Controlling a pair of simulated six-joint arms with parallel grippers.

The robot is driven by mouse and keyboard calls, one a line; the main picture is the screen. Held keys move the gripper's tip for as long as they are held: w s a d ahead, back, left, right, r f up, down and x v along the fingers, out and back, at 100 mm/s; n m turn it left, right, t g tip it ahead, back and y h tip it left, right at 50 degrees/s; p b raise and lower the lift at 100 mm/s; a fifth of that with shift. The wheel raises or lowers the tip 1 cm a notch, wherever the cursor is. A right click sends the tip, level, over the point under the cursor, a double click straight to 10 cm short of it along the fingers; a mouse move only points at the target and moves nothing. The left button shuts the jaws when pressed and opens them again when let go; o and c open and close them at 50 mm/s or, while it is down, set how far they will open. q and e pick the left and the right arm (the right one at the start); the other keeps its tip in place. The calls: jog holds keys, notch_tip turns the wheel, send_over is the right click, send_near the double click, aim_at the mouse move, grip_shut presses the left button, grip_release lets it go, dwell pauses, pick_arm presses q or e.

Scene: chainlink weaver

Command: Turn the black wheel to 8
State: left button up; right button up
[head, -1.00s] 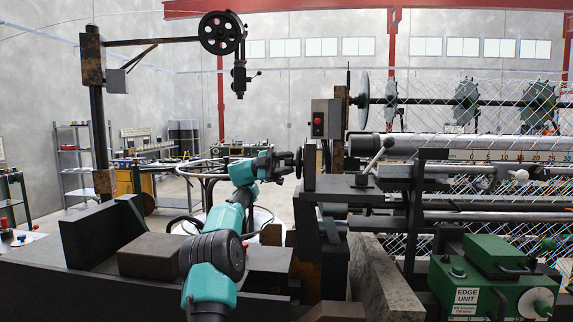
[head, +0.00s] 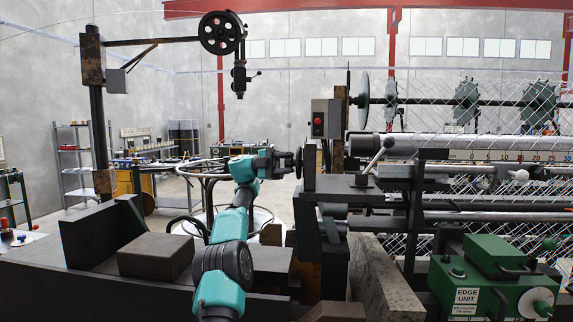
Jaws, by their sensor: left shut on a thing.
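The black wheel (head: 310,166) shows nearly edge-on at the left end of the machine, so its face is hidden. My left gripper (head: 299,161) reaches it from the left, at the end of my teal and black arm. The gripper is shut on the wheel's near side; the fingers are small and dark against it. A pale scale (head: 500,156) with numbers runs along the roller at the right. Its exact reading is too small to tell. My right gripper is out of view.
A grey lever (head: 378,155) and a control box with a red button (head: 318,122) stand close to the wheel. A green edge unit (head: 490,275) is at the lower right. Dark blocks (head: 157,256) lie left of my arm. Wire mesh fills the right.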

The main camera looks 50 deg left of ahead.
pick_arm(q)
jog(key=o, duration=0.9)
jog(key=shift+n, duration=0.4)
